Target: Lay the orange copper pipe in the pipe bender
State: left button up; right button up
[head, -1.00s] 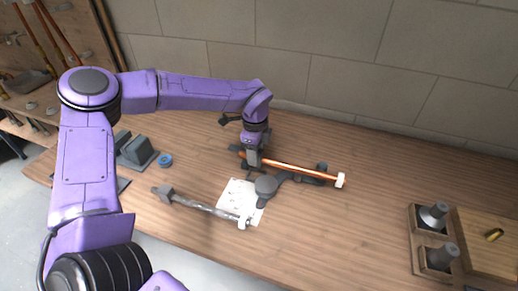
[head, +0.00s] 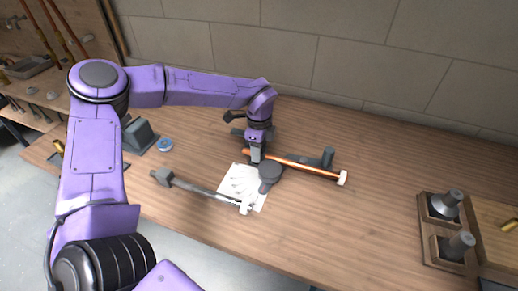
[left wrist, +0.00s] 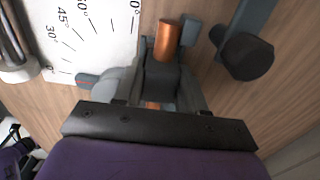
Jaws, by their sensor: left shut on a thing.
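My left gripper (head: 257,157) is shut on the orange copper pipe (head: 305,165), close to its left end. The pipe runs rightward to a white end piece (head: 342,178). The dark grey pipe bender (head: 271,172) sits under and beside the pipe, its round part just in front of it and an upright part (head: 328,158) behind it. I cannot tell whether the pipe touches the bender. In the left wrist view, a short end of the pipe (left wrist: 167,38) sticks out beyond the fingers (left wrist: 160,88), beside a dark round knob (left wrist: 248,57). My right gripper is not in view.
A white angle sheet (head: 243,187) lies under the bender's front left. A blue roll (head: 165,145) and a grey block (head: 138,134) stand left. Holders with grey cones (head: 447,204) stand right. Bare wood lies between.

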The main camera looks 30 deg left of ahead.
pick_arm(q)
jog(key=shift+f, duration=0.35)
jog(key=o, duration=1.9)
jog(key=shift+c, duration=0.2)
jog(key=shift+r+p, duration=1.55)
jog(key=shift+r, duration=1.1)
jog(key=shift+f, duration=0.1)
